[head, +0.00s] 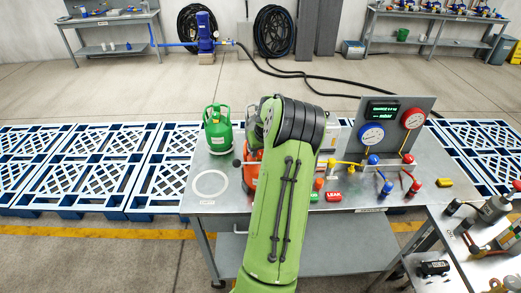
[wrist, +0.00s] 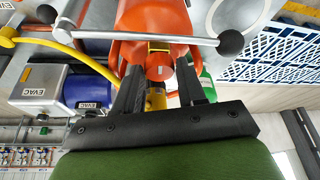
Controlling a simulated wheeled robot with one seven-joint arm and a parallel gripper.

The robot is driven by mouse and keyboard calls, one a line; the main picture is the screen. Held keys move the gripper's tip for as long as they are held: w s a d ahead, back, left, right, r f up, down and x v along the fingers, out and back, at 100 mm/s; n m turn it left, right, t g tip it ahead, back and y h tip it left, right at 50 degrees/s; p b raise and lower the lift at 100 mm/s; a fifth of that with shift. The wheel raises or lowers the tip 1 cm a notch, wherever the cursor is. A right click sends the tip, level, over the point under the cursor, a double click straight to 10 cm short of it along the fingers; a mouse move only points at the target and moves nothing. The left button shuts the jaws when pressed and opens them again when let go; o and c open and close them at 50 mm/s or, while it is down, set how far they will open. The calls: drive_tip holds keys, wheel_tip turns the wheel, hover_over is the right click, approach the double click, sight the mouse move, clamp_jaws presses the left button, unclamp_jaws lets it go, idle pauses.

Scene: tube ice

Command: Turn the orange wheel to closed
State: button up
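An orange cylinder-like body (head: 250,168) stands on the bench, largely hidden by my green arm in the head view. In the wrist view its orange top (wrist: 155,22) is close ahead of my gripper (wrist: 157,88). A brass and yellow valve part (wrist: 156,98) shows between the two dark fingers. The fingers stand apart, with a gap beside the brass part; I cannot tell whether they touch the orange part. No clear wheel shape or closed mark shows on it. A small orange knob (head: 318,184) sits right of my arm.
A grey lever with a black ball (wrist: 230,42) crosses close to the orange body. A green cylinder (head: 218,130) and white ring (head: 210,184) are left on the bench. Right are a blue gauge (head: 371,134), red gauge (head: 413,118) and hoses. A blue-ended pump (wrist: 85,90) is near my gripper.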

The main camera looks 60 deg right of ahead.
drive_tip(key=c, duration=0.6)
drive_tip(key=shift+f+m+b, duration=0.1)
drive_tip(key=shift+m+b, duration=0.35)
drive_tip(key=shift+m, duration=0.05)
drive_tip(key=shift+a+m, duration=0.1)
drive_tip(key=shift+m, duration=0.2)
drive_tip(key=o, duration=1)
drive_tip(key=shift+o, duration=0.2)
drive_tip(key=v, duration=1.6)
drive_tip(key=shift+w+a+g, duration=0.15)
drive_tip(key=shift+w+g, duration=0.15)
drive_tip(key=shift+w, duration=0.1)
